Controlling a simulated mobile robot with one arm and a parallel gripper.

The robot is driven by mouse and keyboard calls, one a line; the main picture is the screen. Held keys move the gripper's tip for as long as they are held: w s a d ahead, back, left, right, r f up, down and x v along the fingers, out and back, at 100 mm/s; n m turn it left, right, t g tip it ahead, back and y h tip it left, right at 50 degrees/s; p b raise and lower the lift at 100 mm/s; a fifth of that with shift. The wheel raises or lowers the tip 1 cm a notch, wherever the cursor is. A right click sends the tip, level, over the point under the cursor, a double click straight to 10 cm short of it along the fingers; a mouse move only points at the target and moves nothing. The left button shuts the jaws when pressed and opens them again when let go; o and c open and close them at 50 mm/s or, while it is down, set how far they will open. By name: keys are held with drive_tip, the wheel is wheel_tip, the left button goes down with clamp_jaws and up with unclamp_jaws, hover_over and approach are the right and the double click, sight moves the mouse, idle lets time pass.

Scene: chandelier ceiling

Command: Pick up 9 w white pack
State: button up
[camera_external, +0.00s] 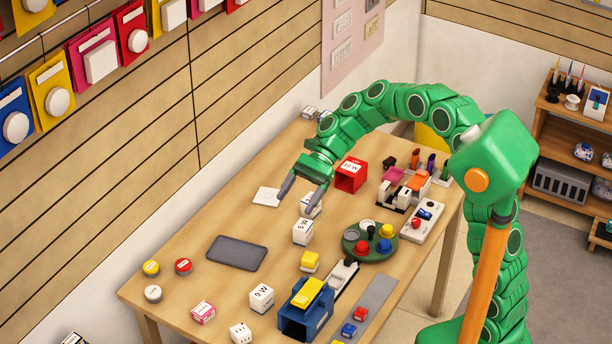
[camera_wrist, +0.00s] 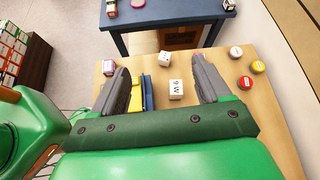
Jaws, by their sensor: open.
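The 9 W white pack (camera_external: 261,298) is a white cube with black lettering, standing on the near part of the table, left of a blue and yellow box. In the wrist view the 9 W pack (camera_wrist: 176,88) shows between my fingers in the picture, at a distance. My gripper (camera_external: 298,206) is open over the table's middle, pointing down, farther back than the pack. The gripper (camera_wrist: 160,66) holds nothing that I can see. A similar 5 W white pack (camera_external: 303,232) stands just in front of it, and another white pack (camera_external: 311,205) is partly hidden behind a finger.
The blue and yellow box (camera_external: 305,309) stands right beside the 9 W pack. A white dotted cube (camera_external: 240,333) and pink box (camera_external: 203,312) are nearby. A dark flat pad (camera_external: 236,253) lies on the left. A round green tray (camera_external: 369,243) is right. Bare table surrounds the pad.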

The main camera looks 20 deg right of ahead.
drive_tip(key=w+a+f+m+y, duration=0.1)
drive_tip(key=w+a+m, duration=0.1)
drive_tip(key=a, duration=0.4)
approach(256, 306)
drive_tip(key=shift+g, duration=0.3)
drive_tip(key=shift+w+f+x, duration=0.15)
drive_tip(key=shift+x, duration=1.65)
drive_tip(key=shift+w+f+x, duration=0.1)
drive_tip(key=shift+f+x, duration=0.05)
drive_tip(key=shift+x, duration=1.6)
drive_tip(key=c, duration=1.1)
drive_tip(key=shift+o, duration=0.2)
